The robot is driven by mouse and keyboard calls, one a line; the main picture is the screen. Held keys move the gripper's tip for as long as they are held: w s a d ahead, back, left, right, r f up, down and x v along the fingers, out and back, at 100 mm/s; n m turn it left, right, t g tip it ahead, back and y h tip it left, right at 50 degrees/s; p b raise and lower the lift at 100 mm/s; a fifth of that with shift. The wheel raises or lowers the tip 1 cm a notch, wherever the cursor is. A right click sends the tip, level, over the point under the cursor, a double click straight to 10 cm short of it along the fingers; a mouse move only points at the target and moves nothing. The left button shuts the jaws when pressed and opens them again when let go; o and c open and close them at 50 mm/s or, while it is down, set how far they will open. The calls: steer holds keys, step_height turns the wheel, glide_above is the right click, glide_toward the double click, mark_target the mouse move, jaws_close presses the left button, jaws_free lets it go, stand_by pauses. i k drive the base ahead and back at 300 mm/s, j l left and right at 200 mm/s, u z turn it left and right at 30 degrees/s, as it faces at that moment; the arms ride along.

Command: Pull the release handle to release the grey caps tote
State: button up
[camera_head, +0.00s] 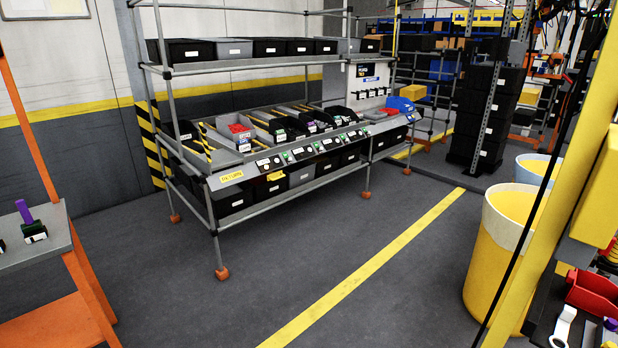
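A flow rack (213,232) with metal posts and orange feet stands in the middle of the picture. On its sloped middle level sit several black and grey totes. A grey tote (226,142) near the left end holds small red parts; whether these are caps I cannot tell. Along the front rail are small dark panels (268,164) with labels and buttons or handles, too small to tell apart. I cannot make out the release handle clearly. My gripper is not in view.
A yellow "RETURN" sign (231,176) marks the rack's left front corner. Yellow bins (495,245) stand at the right. An orange-framed bench (40,245) is at the left. The floor (300,270) before the rack is clear, with a yellow line (370,265).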

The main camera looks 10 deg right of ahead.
mark_target(272, 176)
steer(key=i+z, duration=0.15)
steer(key=i, duration=3.45)
steer(key=i+u, duration=0.1)
steer(key=i, duration=0.4)
steer(key=i+l, duration=0.2)
steer(key=i, duration=0.3)
steer(key=i+j+u, duration=0.05)
